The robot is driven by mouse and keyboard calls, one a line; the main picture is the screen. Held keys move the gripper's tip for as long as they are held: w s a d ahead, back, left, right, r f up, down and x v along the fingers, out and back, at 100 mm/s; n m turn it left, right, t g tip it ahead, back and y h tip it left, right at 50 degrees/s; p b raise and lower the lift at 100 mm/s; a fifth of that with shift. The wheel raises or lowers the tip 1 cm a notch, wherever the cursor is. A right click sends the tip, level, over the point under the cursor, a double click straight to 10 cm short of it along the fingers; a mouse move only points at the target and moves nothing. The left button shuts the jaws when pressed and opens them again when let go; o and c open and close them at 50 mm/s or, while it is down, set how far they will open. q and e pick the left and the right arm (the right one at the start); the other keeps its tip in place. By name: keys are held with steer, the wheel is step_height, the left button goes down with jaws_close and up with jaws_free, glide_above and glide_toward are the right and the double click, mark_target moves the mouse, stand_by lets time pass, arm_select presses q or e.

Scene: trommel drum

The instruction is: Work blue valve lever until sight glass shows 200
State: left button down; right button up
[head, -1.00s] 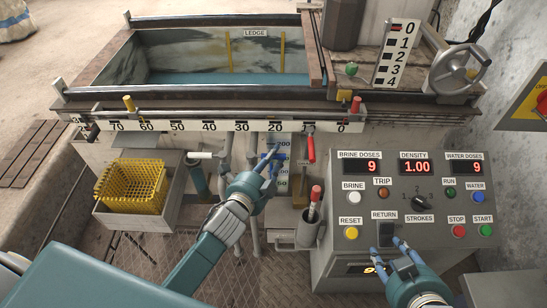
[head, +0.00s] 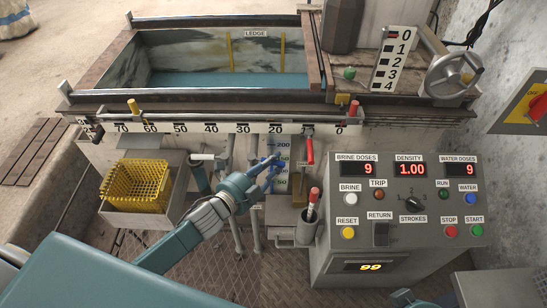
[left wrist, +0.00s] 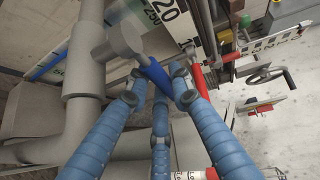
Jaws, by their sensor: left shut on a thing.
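The blue valve lever (left wrist: 153,74) shows between my left gripper's blue fingers (left wrist: 160,88) in the left wrist view, joined to a grey valve body. In the head view my left gripper (head: 266,172) is shut on the lever below the white ruler. The sight glass (head: 283,146) stands just behind it, with a printed 200 near its top. The gripper covers part of its scale, and I cannot read the liquid level surely. My right gripper (head: 405,297) is barely in view at the bottom edge; its fingers cannot be judged.
The control panel (head: 405,209) is at the right, with doses at 9 and density at 1.00. A red-handled lever (head: 310,148) hangs right of the sight glass. A grey holder (head: 307,233) with a red-topped tool stands below. A yellow basket (head: 140,184) sits left.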

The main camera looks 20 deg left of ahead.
arm_select(q)
steer(key=shift+s+a+r+m+g+h, duration=0.1)
steer(key=shift+s+a+m+g+h, duration=0.15)
steer(key=shift+m+h, duration=0.2)
steer(key=shift+s+a+m+g+h, duration=0.1)
steer(key=shift+s+m+g+h, duration=0.3)
steer(key=shift+m+g+h, duration=0.35)
steer(key=shift+s+d+m+g+h, duration=0.1)
steer(key=shift+s+m+g+h, duration=0.4)
steer(key=shift+m+h, duration=0.4)
steer(key=shift+s+a+m+g+h, duration=0.1)
steer(key=shift+s+m+g+h, duration=0.25)
steer(key=shift+m+g+h, duration=0.45)
arm_select(e)
steer(key=shift+r, duration=0.2)
arm_select(q)
steer(key=c, duration=1.5)
jaws_free()
steer(key=shift+c, duration=0.2)
steer(key=shift+n, duration=0.3)
arm_select(e)
steer(key=shift+r, duration=0.1)
